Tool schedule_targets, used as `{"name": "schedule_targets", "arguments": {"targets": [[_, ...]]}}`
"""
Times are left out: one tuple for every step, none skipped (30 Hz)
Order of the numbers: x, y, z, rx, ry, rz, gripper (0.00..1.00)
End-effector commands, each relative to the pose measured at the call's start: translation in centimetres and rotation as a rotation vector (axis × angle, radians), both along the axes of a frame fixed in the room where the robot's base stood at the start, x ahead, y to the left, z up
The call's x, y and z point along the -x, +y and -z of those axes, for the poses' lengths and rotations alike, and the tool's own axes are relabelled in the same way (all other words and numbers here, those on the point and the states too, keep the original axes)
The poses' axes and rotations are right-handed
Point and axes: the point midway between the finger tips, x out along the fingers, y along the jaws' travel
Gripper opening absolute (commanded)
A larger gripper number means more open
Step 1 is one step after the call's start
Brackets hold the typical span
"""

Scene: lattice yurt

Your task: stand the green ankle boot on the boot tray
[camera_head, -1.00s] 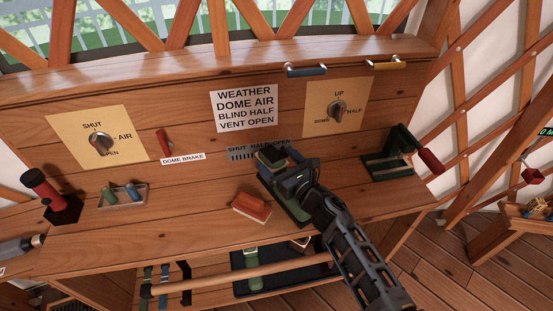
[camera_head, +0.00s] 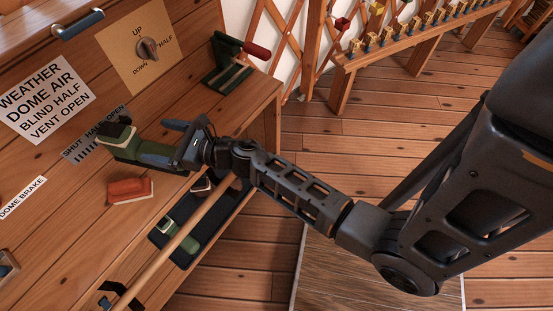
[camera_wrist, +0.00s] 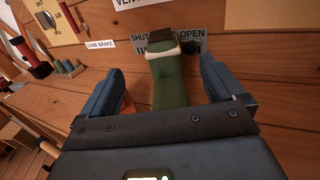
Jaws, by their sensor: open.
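The green ankle boot (camera_head: 145,152) is on the wooden counter, with a cream band and a dark part at its far end. My gripper (camera_head: 178,138) is open at the boot's near end. In the wrist view, the boot (camera_wrist: 172,82) lies between and beyond the two spread fingers of my gripper (camera_wrist: 160,85), with visible gaps on both sides. The dark boot tray (camera_head: 210,228) is on the lower level under the counter edge. Another green boot (camera_head: 182,238) and a dark red item (camera_head: 203,187) are on it.
A red block (camera_head: 130,189) lies on the counter near the boot. A wooden rail (camera_head: 170,254) runs in front of the tray. A green stand with a red handle (camera_head: 230,65) is at the counter's far end. Open floor (camera_head: 345,160) lies to the right.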

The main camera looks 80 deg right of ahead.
Motion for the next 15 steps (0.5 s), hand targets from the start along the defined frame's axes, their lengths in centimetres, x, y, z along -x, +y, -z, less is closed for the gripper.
{"name": "schedule_targets", "arguments": {"targets": [[0.5,0.6,0.0,-0.037,-0.001,-0.001,0.95],[1.0,1.1,0.0,-0.075,-0.004,-0.001,0.95],[1.8,1.9,-0.2,-0.145,-0.009,0.001,0.95],[2.6,2.7,-0.3,-0.211,-0.012,0.002,0.95],[3.5,3.4,-0.4,-0.288,-0.016,0.006,0.95],[4.9,4.5,-0.7,-0.409,-0.023,0.009,0.95],[6.2,5.4,-1.0,-0.507,-0.027,0.011,0.95],[7.4,6.2,-1.3,-0.611,-0.030,0.015,0.95],[9.2,7.2,-1.8,-0.756,-0.033,0.019,0.95],[10.5,7.8,-2.2,-0.862,-0.035,0.024,0.95],[11.9,8.3,-2.6,-0.969,-0.037,0.031,0.95],[13.6,9.0,-3.1,-1.109,-0.037,0.038,0.95],[14.9,9.5,-3.6,-1.214,-0.036,0.044,0.95],[16.2,9.9,-4.1,-1.317,-0.035,0.050,0.95],[17.9,10.2,-4.7,-1.455,-0.032,0.061,0.95]]}}
